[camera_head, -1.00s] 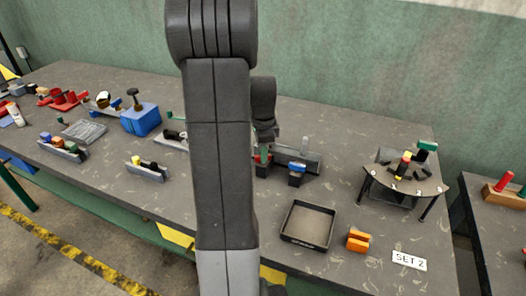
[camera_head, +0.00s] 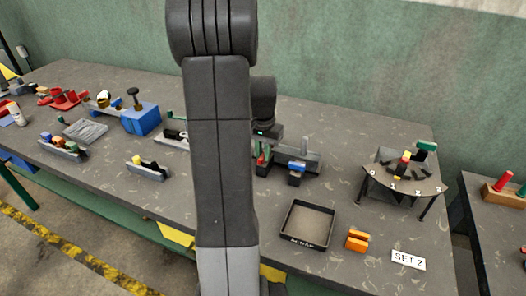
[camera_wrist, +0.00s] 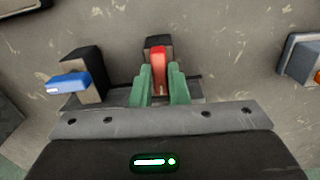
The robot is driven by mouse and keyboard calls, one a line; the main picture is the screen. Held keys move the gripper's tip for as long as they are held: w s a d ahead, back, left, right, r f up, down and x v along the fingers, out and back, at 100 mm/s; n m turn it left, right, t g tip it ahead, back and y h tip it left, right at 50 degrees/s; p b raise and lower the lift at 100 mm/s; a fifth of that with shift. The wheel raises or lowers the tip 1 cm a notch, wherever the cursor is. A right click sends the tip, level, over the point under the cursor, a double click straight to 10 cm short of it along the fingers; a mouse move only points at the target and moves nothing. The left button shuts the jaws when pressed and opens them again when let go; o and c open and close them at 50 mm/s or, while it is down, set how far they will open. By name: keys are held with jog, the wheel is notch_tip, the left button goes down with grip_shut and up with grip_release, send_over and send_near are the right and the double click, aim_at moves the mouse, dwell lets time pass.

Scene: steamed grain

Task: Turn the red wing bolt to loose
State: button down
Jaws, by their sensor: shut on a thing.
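The red wing bolt (camera_wrist: 159,68) stands in the middle of the wrist view, in front of a dark block with a tan face. My gripper (camera_wrist: 160,85) has green fingers, one on each side of the red wing, and is shut on it. In the head view the red part (camera_head: 260,160) shows small beside my gripper (camera_head: 264,150), partly hidden by my arm. A blue-handled part (camera_wrist: 70,83) sits on a similar block to the left in the wrist view, and it also shows in the head view (camera_head: 297,166).
A black tray (camera_head: 307,224) and an orange block (camera_head: 357,240) lie near the table's front edge. A round-topped stand (camera_head: 405,180) with numbers is at the right. A blue box (camera_head: 141,119) and several fixtures stand to the left. Bare tabletop lies between the bolt fixture and the stand.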

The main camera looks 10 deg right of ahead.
aim_at(263, 155)
jog(key=n, duration=0.6)
jog(key=shift+r, duration=0.1)
jog(key=shift+n, duration=0.4)
jog(key=c, duration=1.4)
grip_release()
notch_tip(263, 155, up, 14)
jog(key=shift+f, duration=0.2)
notch_tip(263, 155, down, 14)
jog(key=shift+r, duration=0.1)
